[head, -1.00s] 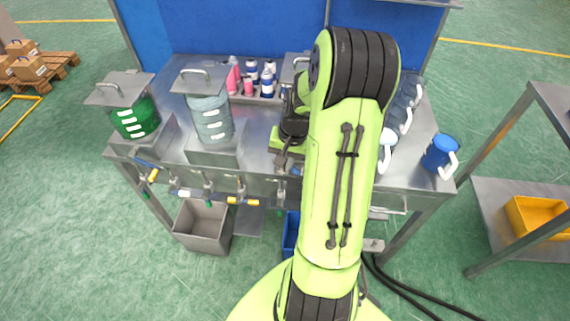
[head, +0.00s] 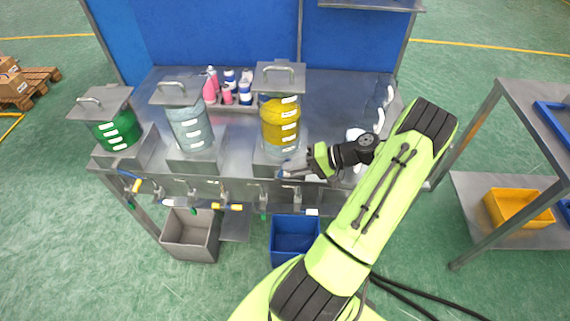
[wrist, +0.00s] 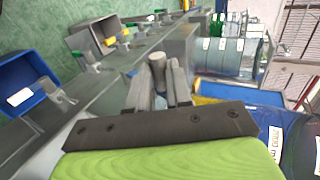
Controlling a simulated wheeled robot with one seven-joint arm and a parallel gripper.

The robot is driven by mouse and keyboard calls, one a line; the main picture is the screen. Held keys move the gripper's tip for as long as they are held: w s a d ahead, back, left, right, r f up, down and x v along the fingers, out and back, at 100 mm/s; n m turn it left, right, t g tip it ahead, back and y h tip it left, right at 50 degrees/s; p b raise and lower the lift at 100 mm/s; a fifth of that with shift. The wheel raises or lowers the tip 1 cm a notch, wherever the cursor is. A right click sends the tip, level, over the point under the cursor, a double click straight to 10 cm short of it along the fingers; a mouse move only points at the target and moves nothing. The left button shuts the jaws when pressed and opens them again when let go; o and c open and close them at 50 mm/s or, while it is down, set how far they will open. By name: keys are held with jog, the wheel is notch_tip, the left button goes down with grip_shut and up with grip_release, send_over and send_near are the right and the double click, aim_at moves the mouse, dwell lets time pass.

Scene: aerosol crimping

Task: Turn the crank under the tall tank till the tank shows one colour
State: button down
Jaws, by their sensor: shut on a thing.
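The tall tank (head: 281,128) stands at the right of a row of three. My gripper (head: 286,172) is at the front of the tank's base. In the wrist view, my gripper (wrist: 157,95) is shut on the grey crank knob (wrist: 157,62), which stands up between the fingers. The rest of the crank is mostly hidden.
A green tank (head: 118,131) and a pale blue-grey tank (head: 190,128) stand to the left. Bottles stand in a tray behind. Valves line the bench front. A grey bin (head: 190,240) and a blue bin (head: 295,238) are below. A shelf rack (head: 540,120) stands at right.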

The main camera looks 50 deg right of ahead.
jog(key=s+d+f+b, duration=0.1)
jog(key=s+d+f, duration=0.1)
jog(key=f, duration=0.3)
jog(key=shift+s+d+t+y, duration=0.4)
jog(key=shift+s, duration=0.5)
jog(key=c, duration=1)
grip_release()
jog(key=shift+w, duration=0.15)
jog(key=shift+c, duration=0.2)
jog(key=p+v, duration=0.2)
jog(key=v, duration=1.4)
